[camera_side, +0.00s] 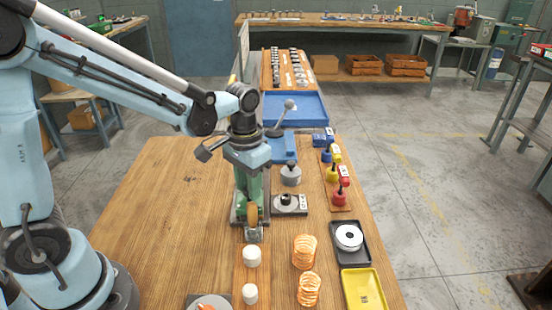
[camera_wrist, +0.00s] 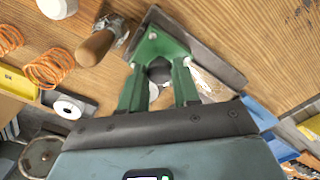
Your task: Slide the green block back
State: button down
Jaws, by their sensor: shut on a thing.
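The green block (camera_wrist: 155,42) stands on a grey metal base plate (camera_wrist: 208,48) on the wooden bench. The arm and fingers hide much of the block there.
White cylinders (camera_side: 251,256) and orange coils (camera_side: 304,252) stand in front. A dark tray with a white disc (camera_side: 348,238) and a yellow tray (camera_side: 364,289) lie front right. Grey weights (camera_side: 291,174) and red, yellow and blue pieces stand right. Bench is clear left.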

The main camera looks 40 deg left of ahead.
jog(key=shift+s+d, duration=0.2)
jog(key=shift+d, duration=0.05)
jog(key=c, duration=0.8)
grip_release()
jog(key=shift+a, duration=0.1)
notch_tip(320, 180, up, 12)
jog(key=t, duration=0.7)
send_near(246, 192)
jog(key=shift+a+r, duration=0.25)
jog(key=shift+a, duration=0.3)
jog(key=shift+a+r, duration=0.25)
jog(key=shift+a, duration=0.25)
